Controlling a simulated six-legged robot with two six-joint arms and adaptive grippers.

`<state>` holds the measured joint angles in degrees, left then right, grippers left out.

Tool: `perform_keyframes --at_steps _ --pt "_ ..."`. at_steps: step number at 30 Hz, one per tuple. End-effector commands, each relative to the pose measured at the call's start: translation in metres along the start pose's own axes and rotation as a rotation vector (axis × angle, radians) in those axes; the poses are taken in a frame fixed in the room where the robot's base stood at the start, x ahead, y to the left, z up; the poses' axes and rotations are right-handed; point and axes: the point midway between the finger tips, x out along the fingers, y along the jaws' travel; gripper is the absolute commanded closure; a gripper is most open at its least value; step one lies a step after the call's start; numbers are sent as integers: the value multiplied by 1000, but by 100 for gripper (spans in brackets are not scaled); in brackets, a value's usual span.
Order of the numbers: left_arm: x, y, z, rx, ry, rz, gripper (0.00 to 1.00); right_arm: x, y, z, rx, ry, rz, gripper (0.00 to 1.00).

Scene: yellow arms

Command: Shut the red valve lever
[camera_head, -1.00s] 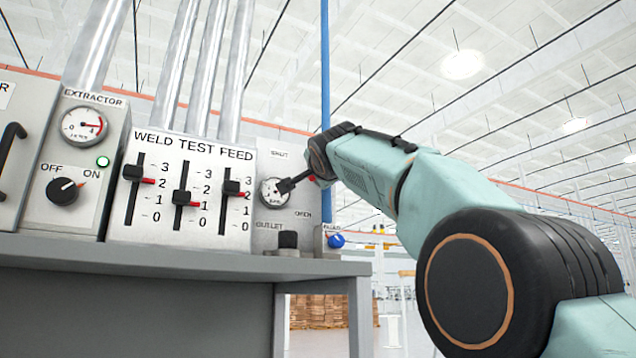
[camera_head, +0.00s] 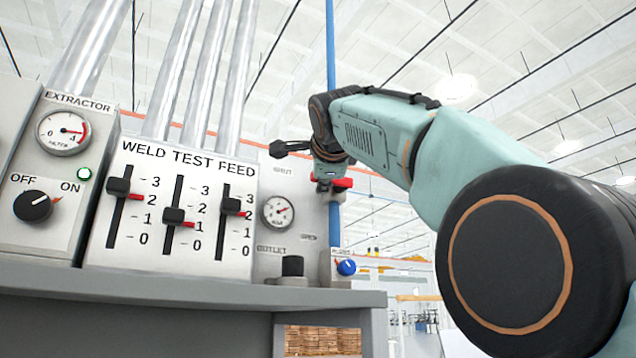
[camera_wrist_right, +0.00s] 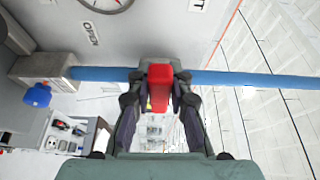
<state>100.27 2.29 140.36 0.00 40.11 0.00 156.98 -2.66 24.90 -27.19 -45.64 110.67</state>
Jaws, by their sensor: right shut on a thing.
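The red valve lever (camera_head: 343,183) shows beside the blue pipe, to the right of the outlet gauge, in the head view. Its red grip (camera_wrist_right: 160,84) is between the jaws in the right wrist view. My right gripper (camera_wrist_right: 160,96) is shut on that grip, with a dark finger on each side. In the head view my right gripper (camera_head: 328,172) is partly hidden by its own wrist, and so is much of the lever. The panel carries a SHUT label (camera_head: 283,171) above the gauge and an OPEN label (camera_head: 308,238) below it. My left gripper is not in view.
The outlet gauge (camera_head: 278,212) is left of the lever. A black knob (camera_head: 292,266) and a blue knob (camera_head: 346,267) are below. The weld test feed panel (camera_head: 180,210) with its sliders stands further left. The blue pipe (camera_head: 331,60) runs behind my wrist.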

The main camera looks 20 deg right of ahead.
Motion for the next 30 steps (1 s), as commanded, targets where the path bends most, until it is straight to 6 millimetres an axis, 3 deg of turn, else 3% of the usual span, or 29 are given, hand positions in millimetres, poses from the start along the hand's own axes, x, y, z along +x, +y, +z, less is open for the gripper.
perform_keyframes --at_steps 20,21,30 --pt "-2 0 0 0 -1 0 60 -7 -2 -4 44 2 19 100" --pt "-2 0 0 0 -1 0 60 -7 -2 -4 45 2 19 80" --pt "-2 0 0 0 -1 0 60 -5 -2 -3 42 0 18 57"
